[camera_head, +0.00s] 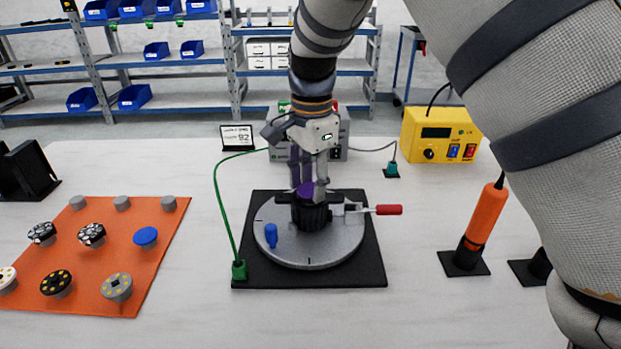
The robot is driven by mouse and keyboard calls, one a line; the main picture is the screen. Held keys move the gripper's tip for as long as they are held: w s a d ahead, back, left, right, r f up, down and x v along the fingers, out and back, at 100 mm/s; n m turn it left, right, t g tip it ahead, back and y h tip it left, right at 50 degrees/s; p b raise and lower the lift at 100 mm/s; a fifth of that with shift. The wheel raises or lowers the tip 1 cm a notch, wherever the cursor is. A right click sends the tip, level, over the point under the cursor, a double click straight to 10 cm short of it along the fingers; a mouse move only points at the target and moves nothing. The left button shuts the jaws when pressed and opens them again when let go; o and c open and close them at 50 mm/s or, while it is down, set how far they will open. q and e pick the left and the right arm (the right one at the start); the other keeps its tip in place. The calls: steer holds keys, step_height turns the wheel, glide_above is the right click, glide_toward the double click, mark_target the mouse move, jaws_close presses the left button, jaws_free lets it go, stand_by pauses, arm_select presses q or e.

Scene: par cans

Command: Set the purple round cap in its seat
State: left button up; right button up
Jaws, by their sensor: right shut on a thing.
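The purple round cap (306,189) is between the fingertips of my right gripper (307,183), which is shut on it. The gripper points down over the black ribbed cylinder (310,215) that stands on a round grey plate (345,243). The cap is right at the top of this cylinder; the fingers partly hide it, so I cannot tell whether it is seated or just above. A clamp with a red handle (389,210) reaches the cylinder from the right. My left gripper is not in view.
An orange mat (120,255) with several round caps, one blue (146,237), lies at left. A blue peg (271,235) stands on the plate. A green cable (222,205) runs beside it. An orange tool (484,215) stands at right, a yellow power unit (432,150) behind.

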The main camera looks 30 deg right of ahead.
steer(key=shift+o, duration=0.2)
steer(key=shift+s+a+f, duration=0.1)
steer(key=shift+s+f, duration=0.15)
steer(key=shift+f, duration=0.75)
steer(key=o, duration=0.8)
steer(key=shift+w+f, duration=0.1)
steer(key=shift+w, duration=0.05)
steer(key=shift+o, duration=0.4)
steer(key=shift+r, duration=0.25)
steer(key=shift+c, duration=0.5)
steer(key=shift+w+r, duration=0.1)
steer(key=shift+r, duration=0.25)
steer(key=o, duration=0.8)
